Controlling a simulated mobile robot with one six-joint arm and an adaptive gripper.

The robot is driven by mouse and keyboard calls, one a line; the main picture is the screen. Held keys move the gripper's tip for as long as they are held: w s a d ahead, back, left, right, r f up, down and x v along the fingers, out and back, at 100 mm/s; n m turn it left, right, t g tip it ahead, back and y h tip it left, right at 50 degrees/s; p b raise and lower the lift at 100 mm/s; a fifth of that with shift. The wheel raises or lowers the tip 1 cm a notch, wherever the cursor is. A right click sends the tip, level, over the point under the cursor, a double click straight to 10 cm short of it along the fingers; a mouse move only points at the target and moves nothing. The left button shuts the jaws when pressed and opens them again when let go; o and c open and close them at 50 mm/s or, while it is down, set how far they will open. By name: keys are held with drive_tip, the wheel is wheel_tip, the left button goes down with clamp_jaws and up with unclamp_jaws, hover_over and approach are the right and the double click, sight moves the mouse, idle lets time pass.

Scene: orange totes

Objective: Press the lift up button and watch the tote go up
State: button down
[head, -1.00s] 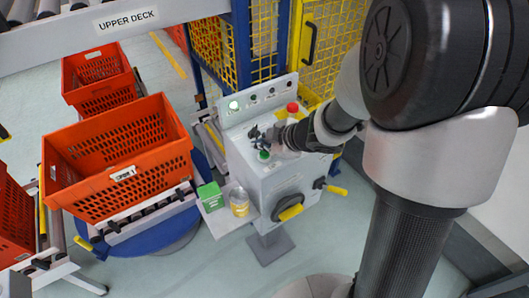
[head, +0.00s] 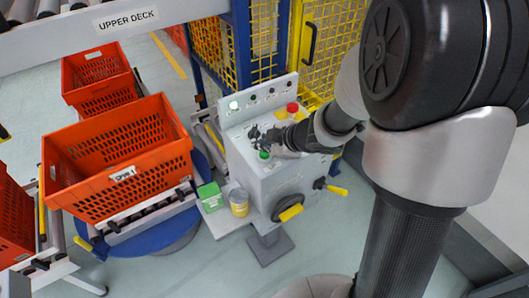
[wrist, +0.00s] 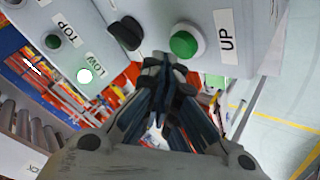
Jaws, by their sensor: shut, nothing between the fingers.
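The green UP button (wrist: 187,42) stands out from the grey panel in the wrist view, just ahead of my fingertips and slightly right. It also shows on the control console in the head view (head: 264,155). My gripper (wrist: 172,75) is shut and empty, its fingertips close to the button; I cannot tell whether they touch it. In the head view my gripper (head: 268,142) is over the console top. The LOW lamp (wrist: 84,76) is lit white; the TOP lamp (wrist: 53,41) is dark. An orange tote (head: 150,115) sits on rollers above a blue round base (head: 165,232).
A red button (head: 292,107) and a black knob (wrist: 125,32) are on the console. A green box (head: 209,197) and a yellow-labelled jar (head: 239,203) stand on its side shelf. Yellow mesh fencing (head: 325,45) stands behind.

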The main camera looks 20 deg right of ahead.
drive_tip(key=shift+f, duration=0.35)
